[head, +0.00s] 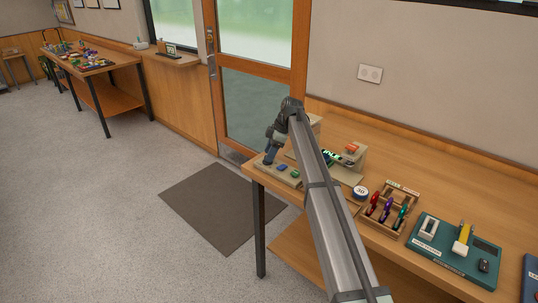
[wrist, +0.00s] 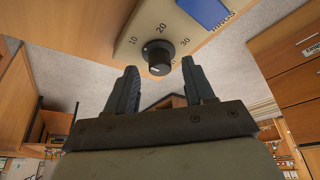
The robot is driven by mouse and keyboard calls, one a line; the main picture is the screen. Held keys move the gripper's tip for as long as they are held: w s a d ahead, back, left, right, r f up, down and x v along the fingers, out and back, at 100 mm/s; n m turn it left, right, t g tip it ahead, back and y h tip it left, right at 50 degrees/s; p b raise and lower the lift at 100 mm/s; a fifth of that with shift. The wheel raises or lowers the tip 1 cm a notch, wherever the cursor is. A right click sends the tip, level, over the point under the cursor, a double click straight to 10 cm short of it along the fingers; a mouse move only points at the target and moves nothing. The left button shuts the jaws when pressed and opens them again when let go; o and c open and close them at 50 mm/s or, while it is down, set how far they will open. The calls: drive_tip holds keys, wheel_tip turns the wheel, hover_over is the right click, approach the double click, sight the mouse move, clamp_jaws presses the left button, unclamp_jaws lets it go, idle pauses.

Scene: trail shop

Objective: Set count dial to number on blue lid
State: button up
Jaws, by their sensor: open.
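The count dial is a black round knob (wrist: 160,56) on a beige panel (wrist: 175,20) marked 10, 20 and 30, with another mark partly hidden below. A small white mark shows on the knob's lower left face; which number it points to is unclear. My gripper (wrist: 158,72) is open, its two fingers on either side of the knob's line, apart from it as far as I can see. In the head view my gripper (head: 269,154) is at the bench's left end, and the dial is not distinguishable. A round lid (head: 360,192) with a dark blue rim appears to read 30.
Beside the lid on the wooden bench (head: 450,184) stand a rack of coloured tools (head: 388,208) and a teal tray (head: 455,250). Small blue and green pieces (head: 282,168) lie near my gripper. My arm crosses over the bench and hides part of it.

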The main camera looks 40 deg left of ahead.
drive_tip(key=shift+s+a+f, duration=0.2)
drive_tip(key=shift+f, duration=0.35)
clamp_jaws()
